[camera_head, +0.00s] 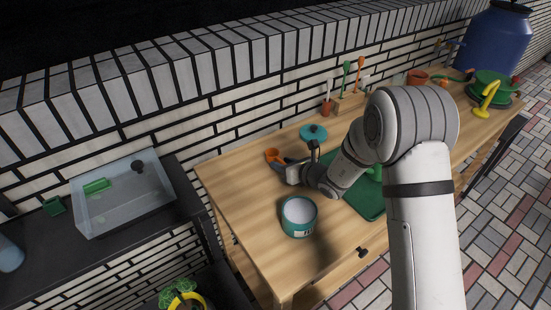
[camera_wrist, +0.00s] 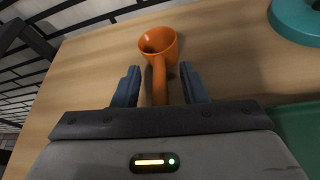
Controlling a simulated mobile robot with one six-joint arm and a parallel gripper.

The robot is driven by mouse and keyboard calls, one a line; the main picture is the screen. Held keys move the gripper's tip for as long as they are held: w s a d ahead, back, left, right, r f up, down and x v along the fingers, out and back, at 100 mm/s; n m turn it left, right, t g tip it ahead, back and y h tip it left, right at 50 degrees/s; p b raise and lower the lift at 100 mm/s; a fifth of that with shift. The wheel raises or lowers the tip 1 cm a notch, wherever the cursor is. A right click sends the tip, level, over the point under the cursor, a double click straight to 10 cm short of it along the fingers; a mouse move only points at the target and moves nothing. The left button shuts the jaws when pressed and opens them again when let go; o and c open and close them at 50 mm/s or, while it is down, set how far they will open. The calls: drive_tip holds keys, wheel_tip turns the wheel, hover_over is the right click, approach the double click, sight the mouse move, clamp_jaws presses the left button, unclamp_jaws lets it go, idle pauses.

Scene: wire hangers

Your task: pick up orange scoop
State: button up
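The orange scoop (camera_wrist: 159,45) lies on the wooden table with its cup away from me and its handle pointing toward my gripper. In the head view the scoop (camera_head: 272,154) shows near the table's left back corner, partly hidden by my gripper (camera_head: 281,165). In the wrist view my gripper (camera_wrist: 160,85) is open. Its two dark fingers stand on either side of the scoop's handle, with a visible gap on each side. The near end of the handle is hidden behind the gripper body.
A clear tank (camera_head: 120,200) sits on the dark shelf at left. The brick wall runs behind the wooden table (camera_head: 228,180).

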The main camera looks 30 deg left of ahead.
drive_tip(key=shift+w+a+f, duration=0.1)
drive_tip(key=shift+a, duration=0.15)
drive_tip(key=shift+c, duration=0.3)
clamp_jaws()
idle(1.0)
